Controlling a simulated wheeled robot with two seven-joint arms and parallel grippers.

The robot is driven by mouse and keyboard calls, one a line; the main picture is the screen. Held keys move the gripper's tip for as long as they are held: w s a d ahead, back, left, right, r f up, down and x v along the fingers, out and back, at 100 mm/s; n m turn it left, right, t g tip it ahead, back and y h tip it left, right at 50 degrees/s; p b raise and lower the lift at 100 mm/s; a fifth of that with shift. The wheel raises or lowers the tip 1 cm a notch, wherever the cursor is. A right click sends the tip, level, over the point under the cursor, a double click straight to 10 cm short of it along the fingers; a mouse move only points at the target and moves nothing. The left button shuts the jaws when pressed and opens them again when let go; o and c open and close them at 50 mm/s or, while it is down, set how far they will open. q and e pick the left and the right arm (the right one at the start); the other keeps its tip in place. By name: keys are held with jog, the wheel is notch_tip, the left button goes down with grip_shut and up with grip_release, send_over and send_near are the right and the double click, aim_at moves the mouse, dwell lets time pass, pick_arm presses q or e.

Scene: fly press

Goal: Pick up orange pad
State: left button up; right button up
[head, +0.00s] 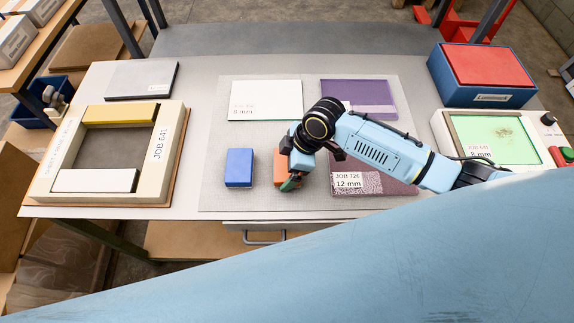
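The orange pad (279,168) lies on the grey mat near the table's front edge, right of a blue pad (239,167). My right arm reaches in from the right, and my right gripper (289,183) points down at the orange pad's right side. The gripper overlaps the pad in the picture and hides part of it. I cannot tell whether the fingers touch the pad or how far apart they are. My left gripper is not in view.
On the mat (210,185) lie a white plate (265,100), a purple plate (358,92) and a dark red plate (385,188) labelled JOB 726. A cream frame (50,160) stands left. A blue box with a red block (487,66) and a green-topped unit (490,140) stand right.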

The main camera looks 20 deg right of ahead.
jog(key=c, duration=0.6)
jog(key=shift+o, duration=0.2)
notch_tip(320, 180, up, 10)
jog(key=shift+r+p, duration=0.1)
jog(key=shift+p, duration=0.3)
